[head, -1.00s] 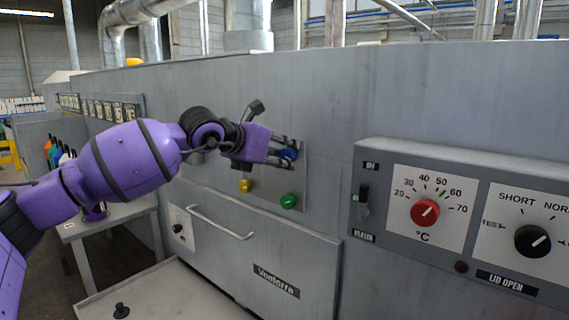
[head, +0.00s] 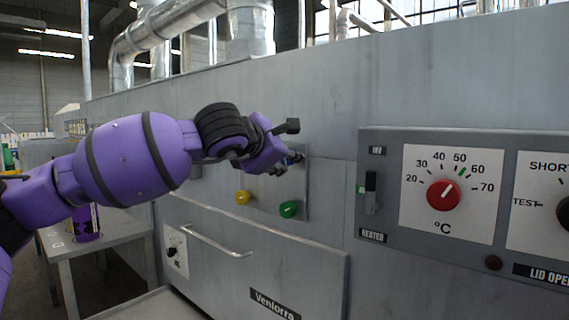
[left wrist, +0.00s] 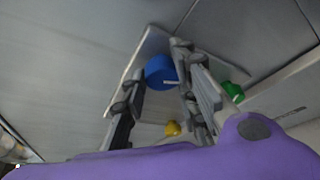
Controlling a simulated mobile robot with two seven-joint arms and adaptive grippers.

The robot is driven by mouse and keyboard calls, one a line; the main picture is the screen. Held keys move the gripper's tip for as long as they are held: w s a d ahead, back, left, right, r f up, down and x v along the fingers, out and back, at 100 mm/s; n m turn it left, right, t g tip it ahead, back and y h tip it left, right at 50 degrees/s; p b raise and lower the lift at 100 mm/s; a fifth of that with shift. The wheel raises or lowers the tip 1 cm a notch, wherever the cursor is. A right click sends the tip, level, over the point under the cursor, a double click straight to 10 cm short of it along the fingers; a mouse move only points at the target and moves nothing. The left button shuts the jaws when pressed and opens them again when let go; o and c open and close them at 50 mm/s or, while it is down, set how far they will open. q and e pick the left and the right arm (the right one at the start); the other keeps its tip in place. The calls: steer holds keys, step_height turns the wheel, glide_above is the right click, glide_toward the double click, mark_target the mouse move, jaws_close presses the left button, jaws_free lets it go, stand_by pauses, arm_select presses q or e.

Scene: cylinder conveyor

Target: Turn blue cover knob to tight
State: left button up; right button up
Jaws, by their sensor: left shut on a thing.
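The blue cover knob (left wrist: 159,71) sits on a grey panel between the two fingers of my left gripper (left wrist: 162,88). A pale mark shows near its lower right edge in the left wrist view. In the head view, my left gripper (head: 284,164) reaches the panel and is shut on the blue knob (head: 291,156), which is mostly hidden behind the fingers. Any labels around the blue knob are hidden or too blurred to read. My right gripper is in neither view.
A yellow knob (head: 243,197) and a green knob (head: 289,209) sit below the gripper on the same panel. A drawer handle (head: 212,239) sticks out lower down. A control box (head: 380,148) with a red dial (head: 443,194) juts out at the right.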

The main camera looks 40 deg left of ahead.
arm_select(q)
steer(key=shift+a+r+m+t+y+b, duration=0.15)
steer(key=shift+r+m+t+y+b, duration=0.3)
steer(key=shift+m+b, duration=0.2)
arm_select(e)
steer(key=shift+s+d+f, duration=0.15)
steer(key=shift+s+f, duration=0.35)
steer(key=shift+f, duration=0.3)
arm_select(q)
steer(key=shift+r, duration=0.1)
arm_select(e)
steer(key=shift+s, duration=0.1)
arm_select(q)
steer(key=o, duration=1)
steer(key=shift+f+m, duration=0.2)
steer(key=shift+m, duration=0.05)
steer(key=shift+f, duration=0.2)
steer(key=v, duration=1.2)
steer(key=shift+r, duration=0.15)
